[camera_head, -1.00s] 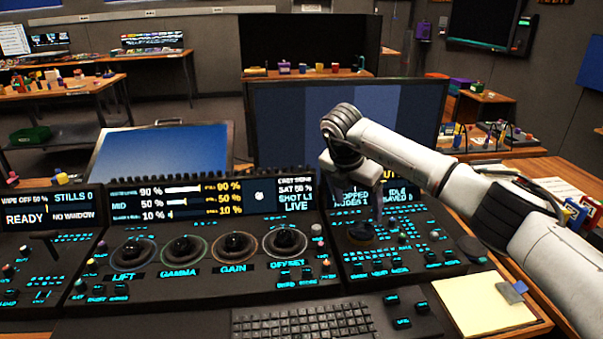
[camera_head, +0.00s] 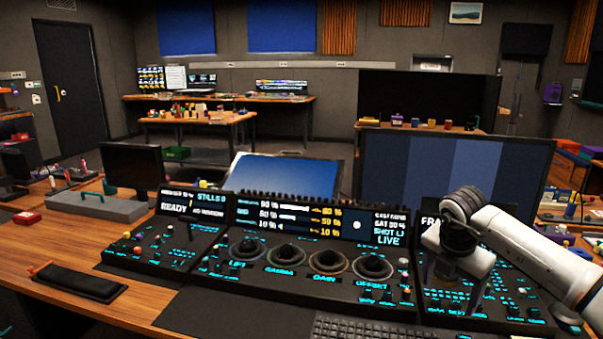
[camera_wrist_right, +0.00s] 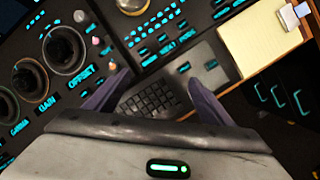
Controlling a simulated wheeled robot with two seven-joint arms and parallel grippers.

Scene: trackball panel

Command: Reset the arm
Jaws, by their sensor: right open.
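My right arm (camera_head: 525,258) comes in from the right in the head view, bent over the right section of the trackball panel (camera_head: 300,292). My right gripper (camera_head: 440,285) points down over that section, and its fingertips are hard to make out there. In the right wrist view the two dark fingers of the right gripper (camera_wrist_right: 155,92) stand wide apart with nothing between them. The trackballs marked gain (camera_head: 327,259) and offset (camera_head: 372,265) sit to its left in the head view. My left gripper is not in view.
A keyboard (camera_head: 350,328) lies in front of the panel; it also shows in the right wrist view (camera_wrist_right: 150,97), near a yellow notepad (camera_wrist_right: 258,38). A large monitor (camera_head: 455,180) stands behind the panel. A black wrist rest (camera_head: 78,282) lies on the wooden desk at left.

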